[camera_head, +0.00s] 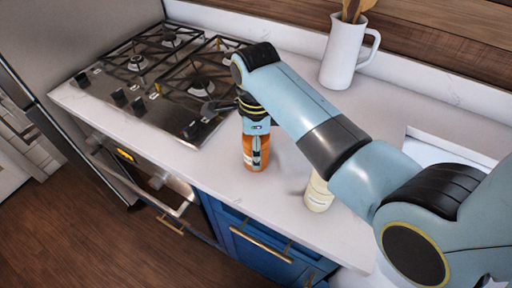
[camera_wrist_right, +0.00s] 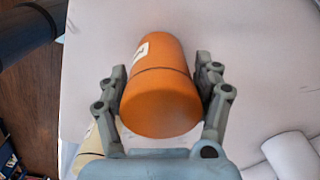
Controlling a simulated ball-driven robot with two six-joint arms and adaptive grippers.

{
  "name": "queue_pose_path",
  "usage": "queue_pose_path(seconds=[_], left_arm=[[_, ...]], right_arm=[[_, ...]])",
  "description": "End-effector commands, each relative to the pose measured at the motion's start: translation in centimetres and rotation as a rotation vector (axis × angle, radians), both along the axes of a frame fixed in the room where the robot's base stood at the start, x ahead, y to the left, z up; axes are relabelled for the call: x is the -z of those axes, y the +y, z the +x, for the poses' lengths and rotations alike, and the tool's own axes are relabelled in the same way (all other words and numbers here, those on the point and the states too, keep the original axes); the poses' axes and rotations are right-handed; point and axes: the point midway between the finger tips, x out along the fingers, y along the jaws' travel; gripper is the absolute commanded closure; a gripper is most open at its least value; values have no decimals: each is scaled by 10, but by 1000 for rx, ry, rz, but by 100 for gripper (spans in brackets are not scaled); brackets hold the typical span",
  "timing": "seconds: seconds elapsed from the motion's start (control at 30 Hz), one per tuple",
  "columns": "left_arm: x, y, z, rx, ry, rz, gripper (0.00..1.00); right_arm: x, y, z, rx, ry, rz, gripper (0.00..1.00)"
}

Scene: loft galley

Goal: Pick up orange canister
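The orange canister (camera_head: 249,153) stands upright on the white counter, just right of the stove, in the head view. My right gripper (camera_head: 258,140) reaches down over it, and the arm partly hides the canister's top. In the right wrist view the canister (camera_wrist_right: 160,88) lies between the two fingers of my right gripper (camera_wrist_right: 162,85), with a small white label on its side. The fingers are close along both sides of it; I cannot tell whether both touch it. My left gripper is in neither view.
A gas stove (camera_head: 165,75) with black grates is left of the canister. A cream container (camera_head: 318,193) stands on the counter to the right, partly behind my arm. A white pitcher (camera_head: 343,52) with wooden utensils stands at the back. The counter's front edge is close.

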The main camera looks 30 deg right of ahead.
Motion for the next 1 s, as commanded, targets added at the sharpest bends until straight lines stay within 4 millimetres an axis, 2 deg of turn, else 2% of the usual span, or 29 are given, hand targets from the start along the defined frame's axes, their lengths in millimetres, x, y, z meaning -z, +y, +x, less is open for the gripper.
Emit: queue_pose_path(seconds=[0.07, 0.33, 0.73, 0.87, 1.0], left_arm=[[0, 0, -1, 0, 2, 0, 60], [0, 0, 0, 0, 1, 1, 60], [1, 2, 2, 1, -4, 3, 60], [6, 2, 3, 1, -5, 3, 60], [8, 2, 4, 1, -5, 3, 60]], right_arm=[[0, 0, 0, 0, 0, 0, 46], [0, 0, 0, 0, 0, 0, 81], [-6, 0, 1, 0, -3, -1, 82], [-26, 0, 1, 0, -6, 0, 82], [-58, 0, 2, 0, -7, 0, 82]])
